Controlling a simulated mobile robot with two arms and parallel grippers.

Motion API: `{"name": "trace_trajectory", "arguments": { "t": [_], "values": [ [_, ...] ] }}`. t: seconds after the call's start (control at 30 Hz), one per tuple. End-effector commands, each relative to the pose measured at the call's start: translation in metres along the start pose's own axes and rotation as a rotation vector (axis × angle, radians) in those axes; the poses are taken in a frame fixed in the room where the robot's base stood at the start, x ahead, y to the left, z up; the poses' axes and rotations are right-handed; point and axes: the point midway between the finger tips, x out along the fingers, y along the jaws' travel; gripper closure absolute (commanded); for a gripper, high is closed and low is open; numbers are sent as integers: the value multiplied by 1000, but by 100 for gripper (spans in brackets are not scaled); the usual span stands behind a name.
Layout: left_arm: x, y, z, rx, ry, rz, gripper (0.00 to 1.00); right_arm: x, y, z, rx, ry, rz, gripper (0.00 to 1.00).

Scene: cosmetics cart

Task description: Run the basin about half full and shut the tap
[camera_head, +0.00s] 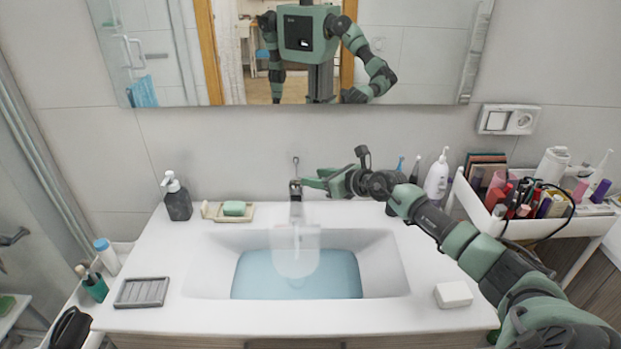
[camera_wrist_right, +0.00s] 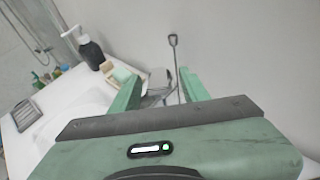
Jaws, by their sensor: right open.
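The white basin (camera_head: 385,262) holds blue water (camera_head: 335,277) that covers its floor and stands partway up the walls, below the rim. A pale, translucent stream (camera_head: 296,255) falls from the tap (camera_head: 295,187) into the water, so the tap looks to be running. The tap's thin lever (camera_head: 295,165) stands upright; it also shows in the right wrist view (camera_wrist_right: 174,55). My right gripper (camera_head: 306,182) is open at the tap's right side. In the right wrist view its two fingers (camera_wrist_right: 160,90) straddle the tap's area; contact cannot be told. My left gripper is not in view.
A dark soap dispenser (camera_head: 177,198) and a dish with green soap (camera_head: 233,209) stand left of the tap. A grey ridged tray (camera_head: 142,292) and white block (camera_head: 453,295) lie at the front. A crowded cosmetics cart (camera_head: 487,217) stands right; a mirror (camera_head: 425,45) hangs behind.

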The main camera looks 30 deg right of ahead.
Motion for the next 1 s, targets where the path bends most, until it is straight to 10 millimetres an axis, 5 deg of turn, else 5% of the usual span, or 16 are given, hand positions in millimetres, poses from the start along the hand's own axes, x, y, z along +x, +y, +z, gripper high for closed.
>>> {"name": "trace_trajectory", "arguments": {
  "t": [0.3,1.0],
  "values": [
    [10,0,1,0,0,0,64,-39,-1,-1,-1,0,0,55],
    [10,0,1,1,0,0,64,-41,-1,0,1,-1,0,55]
  ]
}}
